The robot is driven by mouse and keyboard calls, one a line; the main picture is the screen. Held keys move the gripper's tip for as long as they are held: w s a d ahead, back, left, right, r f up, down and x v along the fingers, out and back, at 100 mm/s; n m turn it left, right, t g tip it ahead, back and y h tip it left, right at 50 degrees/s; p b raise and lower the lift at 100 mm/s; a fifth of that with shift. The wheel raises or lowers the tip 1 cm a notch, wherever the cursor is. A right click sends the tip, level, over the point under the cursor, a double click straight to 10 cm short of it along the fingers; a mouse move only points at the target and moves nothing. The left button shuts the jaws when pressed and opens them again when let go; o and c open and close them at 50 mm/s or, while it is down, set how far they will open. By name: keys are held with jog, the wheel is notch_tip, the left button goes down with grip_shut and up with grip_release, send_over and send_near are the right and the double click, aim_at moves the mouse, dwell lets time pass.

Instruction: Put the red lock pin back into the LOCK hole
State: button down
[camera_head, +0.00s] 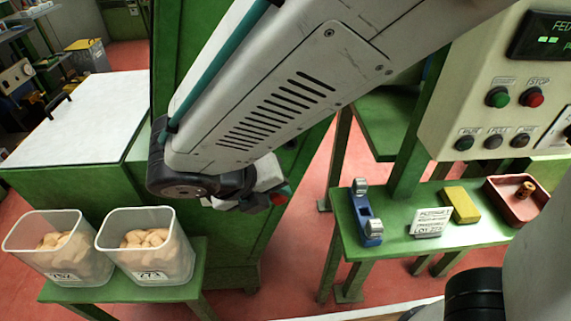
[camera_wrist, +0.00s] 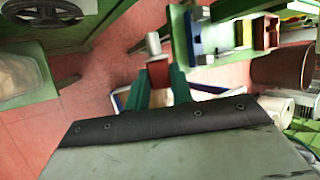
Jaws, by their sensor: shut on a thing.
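The red lock pin (camera_wrist: 158,74) is between the two green fingers of my gripper (camera_wrist: 159,88) in the wrist view. Its red part sits in the grip, and a pale metal end (camera_wrist: 153,43) sticks out beyond the fingertips. In the head view, a red bit of the pin (camera_head: 281,198) shows at the end of my gripper (camera_head: 262,193), which is mostly hidden by my arm. My gripper is shut on the pin, held in the air in front of the green cabinet. I cannot make out the LOCK hole in either view.
A green bench (camera_head: 390,236) at right holds a blue fixture (camera_head: 367,213), a white label card (camera_head: 430,222), a yellow block (camera_head: 461,204) and a red tray (camera_head: 516,199). A control panel (camera_head: 490,100) stands above. Two clear bins (camera_head: 150,260) of corks are at left.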

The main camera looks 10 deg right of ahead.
jog(key=a, duration=1)
jog(key=w+r, duration=0.1)
jog(key=w, duration=0.6)
jog(key=shift+d+m, duration=0.2)
jog(key=shift+m, duration=0.1)
jog(key=shift+w+d, duration=0.1)
jog(key=shift+w, duration=1.7)
dwell(1.4)
jog(key=c, duration=1.1)
grip_release()
jog(key=shift+c, duration=0.2)
jog(key=v, duration=0.8)
jog(key=shift+w+f, duration=0.1)
